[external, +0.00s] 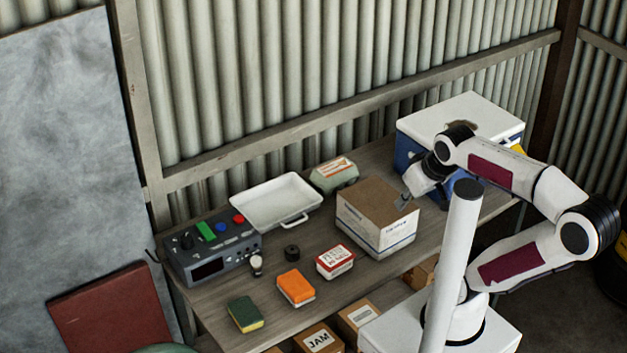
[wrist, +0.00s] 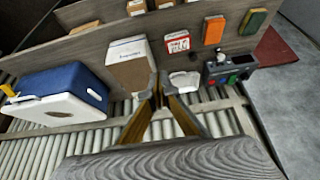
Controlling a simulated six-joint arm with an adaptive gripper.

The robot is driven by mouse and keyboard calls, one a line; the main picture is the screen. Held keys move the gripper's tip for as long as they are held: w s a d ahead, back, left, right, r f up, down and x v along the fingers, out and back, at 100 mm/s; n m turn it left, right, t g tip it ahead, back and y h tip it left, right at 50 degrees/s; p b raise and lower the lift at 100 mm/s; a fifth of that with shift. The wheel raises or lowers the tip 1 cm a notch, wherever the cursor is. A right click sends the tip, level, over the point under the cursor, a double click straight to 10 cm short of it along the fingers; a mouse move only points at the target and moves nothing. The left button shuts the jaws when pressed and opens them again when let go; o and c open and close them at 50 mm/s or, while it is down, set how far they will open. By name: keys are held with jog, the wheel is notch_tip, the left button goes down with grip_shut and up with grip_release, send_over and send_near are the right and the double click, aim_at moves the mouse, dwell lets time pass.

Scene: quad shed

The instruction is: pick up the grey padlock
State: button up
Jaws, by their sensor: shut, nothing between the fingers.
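I cannot make out a grey padlock in either view. My gripper (external: 404,201) is shut and empty, over or just above the right part of the cardboard box (external: 378,205) in the external view. I cannot tell if it touches the box. In the wrist view my gripper's fingers (wrist: 161,90) meet in the middle and cover part of the bench behind them. A small pale and dark object (external: 256,265) stands before the control box, too small to name.
The bench holds a blue and white cooler (external: 459,116), an egg carton (external: 334,174), a white tray (external: 275,202), a control box (external: 212,247), a black roll (external: 292,252), a red-white box (external: 335,262), an orange block (external: 296,287) and a green sponge (external: 245,314). Corrugated wall stands behind.

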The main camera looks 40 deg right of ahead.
jog(key=o, duration=1)
jog(key=shift+o, duration=0.2)
jog(key=w+d+f+t+h, duration=0.2)
jog(key=w+d+f, duration=0.1)
jog(key=w+d, duration=0.8)
jog(key=w+d+f+t+h, duration=0.1)
jog(key=w+d+f+h, duration=0.15)
jog(key=w+d, duration=0.8)
jog(key=w+d+f+n+t+y, duration=0.1)
jog(key=w+f+y, duration=0.1)
jog(key=f, duration=0.4)
jog(key=w+d+f+t+y, duration=0.1)
jog(key=w+f, duration=0.1)
jog(key=f, duration=0.4)
jog(key=w+d+f+n+t+y, duration=0.1)
jog(key=w+d+f+y, duration=0.1)
jog(key=f, duration=0.4)
jog(key=shift+w+d+n+t+y, duration=0.1)
jog(key=shift+w+n+t+y, duration=0.1)
jog(key=shift+n+t+y, duration=0.15)
jog(key=shift+s+a+f+t+y, duration=0.1)
jog(key=shift+s+f+t+y, duration=0.2)
jog(key=shift+f, duration=0.25)
jog(key=shift+s+a+f+t+y, duration=0.1)
jog(key=shift+s+f+t+y, duration=0.2)
jog(key=shift+f, duration=0.2)
